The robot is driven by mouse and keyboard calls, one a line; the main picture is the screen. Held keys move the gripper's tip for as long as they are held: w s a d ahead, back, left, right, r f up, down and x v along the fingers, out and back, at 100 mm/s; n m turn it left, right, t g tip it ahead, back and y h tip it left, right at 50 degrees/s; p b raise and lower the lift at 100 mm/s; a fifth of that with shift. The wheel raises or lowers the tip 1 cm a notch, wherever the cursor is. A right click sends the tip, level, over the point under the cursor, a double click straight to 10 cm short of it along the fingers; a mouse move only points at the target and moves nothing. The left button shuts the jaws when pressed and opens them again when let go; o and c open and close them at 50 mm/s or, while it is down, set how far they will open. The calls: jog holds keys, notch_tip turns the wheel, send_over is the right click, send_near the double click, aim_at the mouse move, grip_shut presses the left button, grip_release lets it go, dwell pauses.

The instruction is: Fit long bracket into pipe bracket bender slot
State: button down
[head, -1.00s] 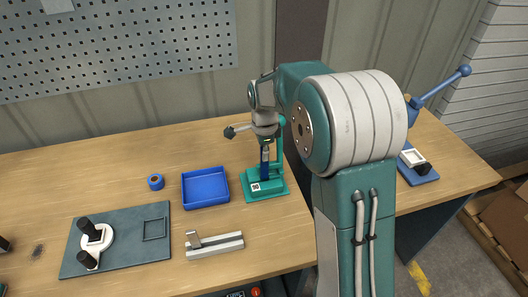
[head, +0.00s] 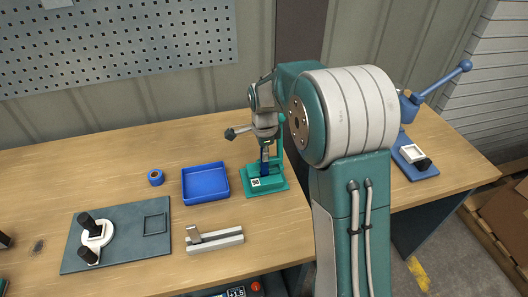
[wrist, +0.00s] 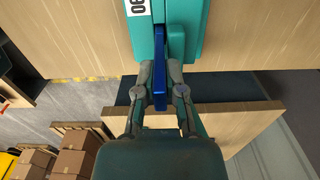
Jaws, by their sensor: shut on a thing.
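The long bracket (wrist: 160,45) is a narrow blue strip, and my gripper (wrist: 160,80) is shut on it. In the head view the bracket (head: 265,167) is upright beneath my gripper (head: 266,150), at the green bender. The green bender (head: 279,186) has a flat base with a label reading 90. In the wrist view the bender (wrist: 200,25) lies around the bracket's far end, with the bracket between its teal parts. The slot itself is hidden, so I cannot tell how deep the bracket sits.
A blue tray (head: 206,198) and a blue ring (head: 156,177) lie left of the bender. A grey block (head: 215,241) and a dark fixture plate (head: 125,254) are nearer the front. A blue lever tool (head: 418,169) stands at right. Bare bench lies at back left.

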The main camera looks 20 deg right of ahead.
jog(key=shift+f, duration=0.85)
jog(key=c, duration=0.7)
grip_release()
jog(key=shift+o, duration=0.2)
jog(key=shift+r, duration=0.1)
notch_tip(320, 180, up, 12)
jog(key=shift+f, duration=0.25)
jog(key=shift+r, duration=0.15)
